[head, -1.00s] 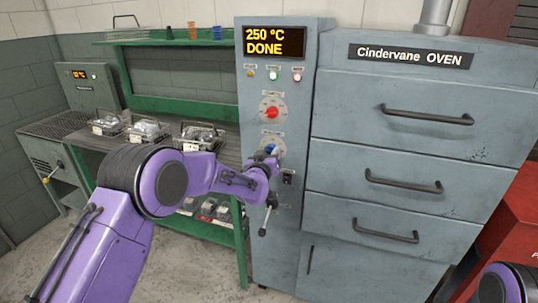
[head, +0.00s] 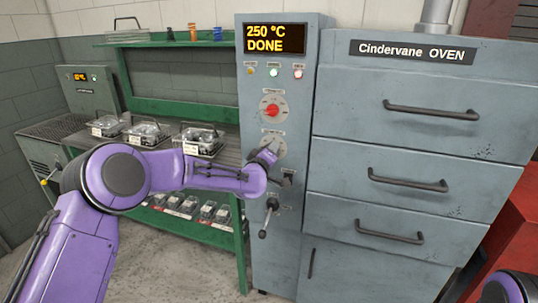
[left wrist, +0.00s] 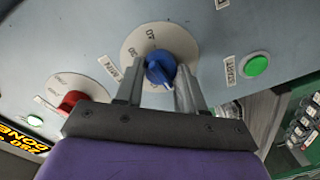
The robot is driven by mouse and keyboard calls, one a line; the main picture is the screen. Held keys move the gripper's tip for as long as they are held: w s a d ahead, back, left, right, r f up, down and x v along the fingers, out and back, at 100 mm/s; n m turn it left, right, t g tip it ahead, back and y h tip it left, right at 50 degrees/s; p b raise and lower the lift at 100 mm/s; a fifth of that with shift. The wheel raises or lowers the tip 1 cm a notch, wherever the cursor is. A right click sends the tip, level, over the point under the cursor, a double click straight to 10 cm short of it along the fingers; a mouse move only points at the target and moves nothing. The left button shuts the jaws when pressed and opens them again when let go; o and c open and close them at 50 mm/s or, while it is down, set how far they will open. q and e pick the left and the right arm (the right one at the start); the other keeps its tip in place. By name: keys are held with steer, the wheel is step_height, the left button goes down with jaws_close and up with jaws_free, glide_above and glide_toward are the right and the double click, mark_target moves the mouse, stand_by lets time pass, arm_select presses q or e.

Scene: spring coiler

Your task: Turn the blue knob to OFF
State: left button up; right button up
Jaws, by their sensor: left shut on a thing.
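The blue knob (left wrist: 158,70) sits on a pale round dial (left wrist: 150,48) on the control panel, with the marks 30, 40 and MIN readable in the left wrist view. A white pointer line on the knob points down toward my gripper. The OFF mark cannot be made out. My left gripper (left wrist: 160,88) is shut on the knob, one finger on each side. In the head view my left gripper (head: 266,157) covers the knob, and only part of the dial (head: 276,142) shows. My right gripper is out of view.
A red knob (head: 271,109) sits just above on the panel. The display (head: 274,39) reads 250 °C DONE. Oven drawers with handles (head: 431,110) stand right; a green rack (head: 180,99) with trays stands left.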

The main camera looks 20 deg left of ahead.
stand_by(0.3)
arm_select(q)
steer(key=o, duration=1)
steer(key=shift+o, duration=0.2)
steer(key=s+b, duration=0.2)
steer(key=s, duration=0.8)
steer(key=shift+s+r, duration=0.25)
